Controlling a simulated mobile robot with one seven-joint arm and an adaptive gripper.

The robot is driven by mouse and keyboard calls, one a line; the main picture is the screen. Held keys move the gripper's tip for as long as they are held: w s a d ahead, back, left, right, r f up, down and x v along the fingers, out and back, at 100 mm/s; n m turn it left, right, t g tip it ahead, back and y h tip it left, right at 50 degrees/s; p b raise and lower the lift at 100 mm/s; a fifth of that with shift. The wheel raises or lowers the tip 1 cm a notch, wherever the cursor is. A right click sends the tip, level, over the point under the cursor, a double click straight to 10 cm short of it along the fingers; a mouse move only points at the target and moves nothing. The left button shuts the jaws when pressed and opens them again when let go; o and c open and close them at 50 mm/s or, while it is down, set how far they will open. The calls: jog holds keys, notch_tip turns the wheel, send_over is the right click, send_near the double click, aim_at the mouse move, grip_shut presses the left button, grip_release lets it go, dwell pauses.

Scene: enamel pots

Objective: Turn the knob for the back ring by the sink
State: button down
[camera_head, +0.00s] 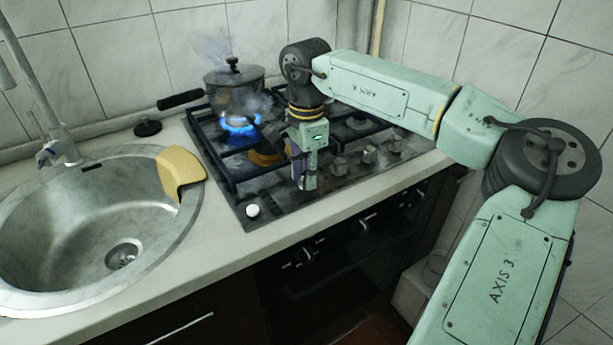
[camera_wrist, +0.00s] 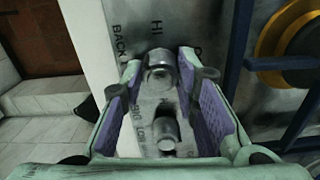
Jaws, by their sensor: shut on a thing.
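My gripper (camera_head: 304,186) points down at the front strip of the hob. In the wrist view its purple-padded fingers (camera_wrist: 160,66) are shut on a metal knob (camera_wrist: 160,72), with "BACK" and "HI" printed by it. In the head view my fingers hide that knob. A second knob (camera_wrist: 165,133) shows lower in the wrist view, between the fingers' bases. The back ring by the sink (camera_head: 241,130) has a blue flame under a lidded dark pot (camera_head: 234,93), with steam or smoke around it.
The steel sink (camera_head: 60,215) is at the left, with a yellow cloth or board (camera_head: 181,171) on its rim. A white knob (camera_head: 252,210) sits at the hob's near-left corner. More knobs (camera_head: 369,154) lie to the right of my gripper. The pot's handle (camera_head: 181,99) sticks out left.

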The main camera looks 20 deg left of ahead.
jog(key=m+b, duration=0.2)
jog(key=m, duration=0.4)
jog(key=m+b, duration=0.1)
jog(key=m, duration=0.5)
jog(key=shift+m+b, duration=0.3)
jog(key=shift+m, duration=0.1)
jog(key=m+b, duration=0.1)
jog(key=m, duration=0.5)
jog(key=m+b, duration=0.2)
jog(key=m, duration=0.5)
jog(key=c, duration=1.2)
grip_release()
jog(key=shift+r, duration=0.15)
notch_tip(320, 180, up, 12)
jog(key=shift+f, duration=0.1)
